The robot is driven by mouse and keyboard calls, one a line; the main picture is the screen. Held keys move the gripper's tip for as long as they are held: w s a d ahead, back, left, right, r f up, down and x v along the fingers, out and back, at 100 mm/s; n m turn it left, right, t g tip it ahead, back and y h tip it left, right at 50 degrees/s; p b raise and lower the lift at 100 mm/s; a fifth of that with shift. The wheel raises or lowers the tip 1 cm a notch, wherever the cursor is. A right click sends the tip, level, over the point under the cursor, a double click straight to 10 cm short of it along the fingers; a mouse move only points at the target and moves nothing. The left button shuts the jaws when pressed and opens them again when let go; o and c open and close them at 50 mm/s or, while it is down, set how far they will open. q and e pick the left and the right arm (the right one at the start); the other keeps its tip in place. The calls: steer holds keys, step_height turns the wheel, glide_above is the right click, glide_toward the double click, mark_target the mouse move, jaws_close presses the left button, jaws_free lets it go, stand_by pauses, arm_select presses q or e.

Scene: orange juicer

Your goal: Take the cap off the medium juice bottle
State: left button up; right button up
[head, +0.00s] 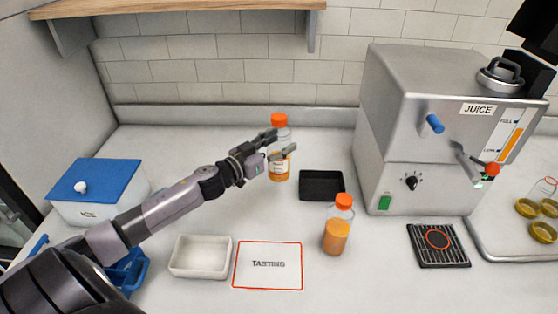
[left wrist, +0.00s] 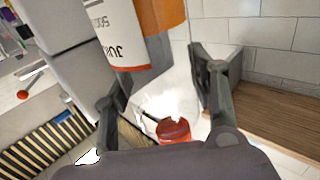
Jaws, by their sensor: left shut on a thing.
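A juice bottle (head: 280,171) with an orange cap (head: 279,120) stands upright at the back of the counter. My left gripper (head: 277,146) is at its clear upper part, below the cap, and is shut on the bottle. In the left wrist view the bottle's label (left wrist: 122,35) appears upside down, and the red-orange cap (left wrist: 175,130) lies between the finger bases, near the palm. A second juice bottle (head: 336,236) with an orange cap (head: 344,200) stands nearer the front. Which bottle is the medium one is not clear. My right gripper is not in view.
A black tray (head: 321,199) sits right of the held bottle. The steel juicer (head: 400,140) stands further right, with a drip grate (head: 452,259) before it. A white dish (head: 201,272), a tasting mat (head: 268,284) and an ice box (head: 85,212) are at the front and left.

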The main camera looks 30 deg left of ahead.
mark_target(273, 120)
arm_select(q)
step_height(273, 120, up, 8)
steer(key=shift+r, duration=0.1)
steer(key=o, duration=1)
jaws_close()
